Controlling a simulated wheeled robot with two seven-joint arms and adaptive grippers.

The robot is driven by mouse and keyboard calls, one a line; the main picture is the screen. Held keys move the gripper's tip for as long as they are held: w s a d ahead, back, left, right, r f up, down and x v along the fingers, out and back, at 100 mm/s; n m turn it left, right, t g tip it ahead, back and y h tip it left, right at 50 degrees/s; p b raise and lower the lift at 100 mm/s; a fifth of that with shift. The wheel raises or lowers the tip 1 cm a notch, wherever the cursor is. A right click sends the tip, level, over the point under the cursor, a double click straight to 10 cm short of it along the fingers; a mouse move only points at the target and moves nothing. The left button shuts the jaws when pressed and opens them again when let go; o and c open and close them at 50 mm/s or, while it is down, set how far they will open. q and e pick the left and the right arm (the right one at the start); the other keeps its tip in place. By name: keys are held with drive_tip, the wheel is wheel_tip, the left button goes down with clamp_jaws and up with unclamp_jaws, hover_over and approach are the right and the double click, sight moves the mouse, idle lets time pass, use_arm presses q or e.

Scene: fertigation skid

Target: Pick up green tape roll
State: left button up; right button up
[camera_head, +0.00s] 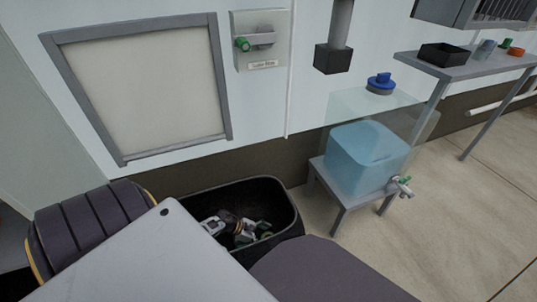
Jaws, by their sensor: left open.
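A black open-topped bin (285,203) stands on the floor against the wall. My left gripper (250,232) reaches down inside it and is open. Small green patches show at its fingertips; one green piece (265,235) lies at the right of the fingers. It is too small and partly covered to tell whether it is the green tape roll or part of the gripper. Another small green item (507,42) sits on the shelf at the upper right; its shape is unclear. My right gripper is not in view.
A blue translucent tank (366,160) with a tap (402,186) stands on a grey stand right of the bin. A grey shelf table (460,68) holds a black tray (443,54) and an orange item (516,51). Floor at the right is clear.

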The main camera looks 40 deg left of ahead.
use_arm(q)
drive_tip(key=shift+w+d+f, duration=0.1)
drive_tip(key=shift+w+f, duration=0.05)
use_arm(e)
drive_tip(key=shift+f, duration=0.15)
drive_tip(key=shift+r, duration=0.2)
use_arm(q)
drive_tip(key=shift+c, duration=1.2)
drive_tip(key=c, duration=0.9)
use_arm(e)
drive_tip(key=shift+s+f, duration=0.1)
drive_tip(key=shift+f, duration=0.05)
